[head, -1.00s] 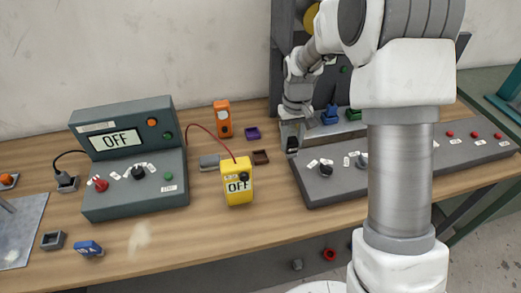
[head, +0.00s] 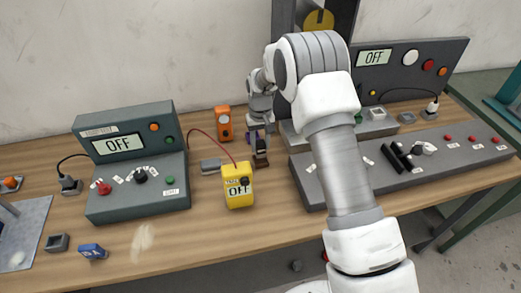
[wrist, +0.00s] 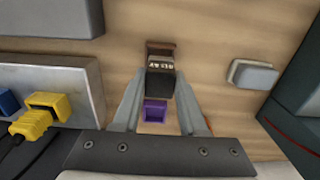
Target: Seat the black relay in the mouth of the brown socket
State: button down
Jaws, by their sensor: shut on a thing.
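My gripper (wrist: 158,100) is shut on the black relay (wrist: 160,84), which sits between its fingertips with a pale label on one face. In the head view my gripper (head: 259,143) points down over the brown socket (head: 262,162). The socket's brown rim (wrist: 160,46) shows just beyond the relay in the wrist view; the relay hides most of the socket. I cannot tell whether the relay is in the mouth or a little above it.
A purple socket (wrist: 155,112) lies close by. The yellow meter (head: 238,188) stands in front, the orange device (head: 223,123) behind, and a small grey block (head: 211,166) to the left. The grey right-hand console (head: 310,185) is near.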

aim_at(260, 151)
jog(key=shift+f, duration=1.7)
jog(key=shift+f, duration=0.25)
jog(key=shift+c, duration=2.2)
grip_release()
jog(key=shift+r, duration=0.1)
notch_tip(260, 151, up, 13)
jog(key=shift+d+f+b, duration=0.1)
jog(key=shift+f+b, duration=0.1)
jog(key=shift+b, duration=0.3)
